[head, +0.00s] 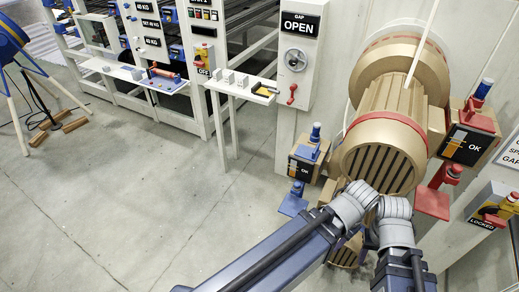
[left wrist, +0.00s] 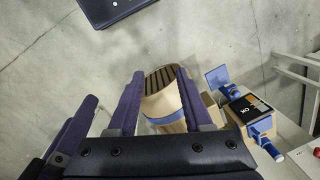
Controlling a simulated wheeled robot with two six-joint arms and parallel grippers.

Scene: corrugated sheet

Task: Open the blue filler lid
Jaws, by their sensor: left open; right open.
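A box marked OK (head: 301,169) with blue fittings stands left of the big tan machine. A flat blue plate (head: 292,204) juts out below it and a blue knob piece (head: 309,150) sits on top. I cannot tell which blue part is the lid. The left wrist view also shows the blue plate (left wrist: 216,78) and the upper blue part (left wrist: 266,146), right of my left gripper (left wrist: 156,82). That gripper is open and apart from them, its fingers over a slatted barrel (left wrist: 160,78). My right gripper (head: 514,240) is partly cut off at the right edge.
The tan machine (head: 385,150) blocks the middle. Red fittings with a red plate (head: 432,203) stand to its right. A wall panel marked OPEN (head: 302,60) has a red handle (head: 292,93). A shelf (head: 240,88) juts out left.

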